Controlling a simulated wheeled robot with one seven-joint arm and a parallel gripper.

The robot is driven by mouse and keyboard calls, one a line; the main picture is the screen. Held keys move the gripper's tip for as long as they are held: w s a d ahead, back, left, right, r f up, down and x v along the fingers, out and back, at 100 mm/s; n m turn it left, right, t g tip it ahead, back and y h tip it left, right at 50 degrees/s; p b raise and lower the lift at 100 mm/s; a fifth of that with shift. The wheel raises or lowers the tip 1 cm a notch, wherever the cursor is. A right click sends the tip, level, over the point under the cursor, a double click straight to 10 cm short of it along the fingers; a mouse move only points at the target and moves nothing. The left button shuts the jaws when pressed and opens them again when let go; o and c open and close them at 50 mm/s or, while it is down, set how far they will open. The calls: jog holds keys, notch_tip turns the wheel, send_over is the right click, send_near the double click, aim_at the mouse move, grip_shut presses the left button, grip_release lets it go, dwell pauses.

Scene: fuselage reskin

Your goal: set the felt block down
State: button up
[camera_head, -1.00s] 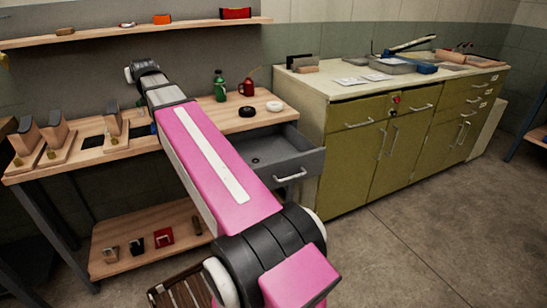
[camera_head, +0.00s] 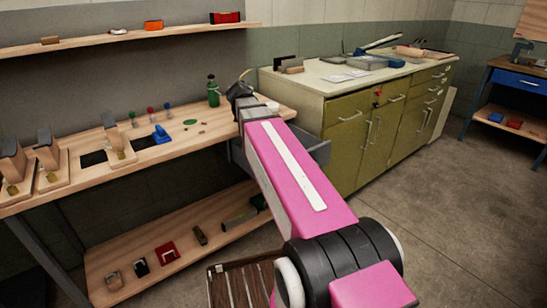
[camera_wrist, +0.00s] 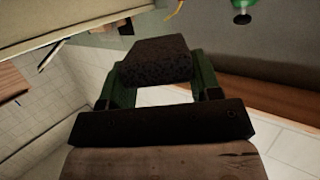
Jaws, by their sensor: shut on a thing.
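The felt block (camera_wrist: 157,60) is a dark, speckled block in the upper middle of the wrist view. My gripper (camera_wrist: 160,76) is shut on it, with a green finger at each side. The block is held off any surface that I can see beneath it. In the head view my pink arm reaches toward the right end of the wooden workbench (camera_head: 190,139). The gripper and the felt block cannot be made out there.
Wooden stands (camera_head: 117,141) line the bench's left part. Small coloured items and a green bottle (camera_head: 213,92) stand farther right. An open grey drawer (camera_head: 319,150) is partly behind my arm. The olive cabinet (camera_head: 345,135) has a cluttered top. The lower shelf (camera_head: 185,250) holds several small blocks.

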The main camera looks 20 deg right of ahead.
jog(key=s+d+f+m+g+h, duration=0.35)
jog(key=s+m+g+h, duration=0.2)
jog(key=m+g, duration=0.2)
jog(key=s+d+f+m+g+h, duration=0.2)
jog(key=s+f+m+g+h, duration=0.25)
jog(key=s+m+g, duration=0.3)
jog(key=w+d+f, duration=0.3)
jog(key=d+f, duration=0.7)
jog(key=d, duration=0.1)
jog(key=shift+w+d+h, duration=0.2)
jog(key=shift+w+h, duration=0.1)
jog(key=shift+w, duration=0.1)
jog(key=shift+f, duration=0.7)
jog(key=o, duration=0.9)
jog(key=shift+r, duration=0.15)
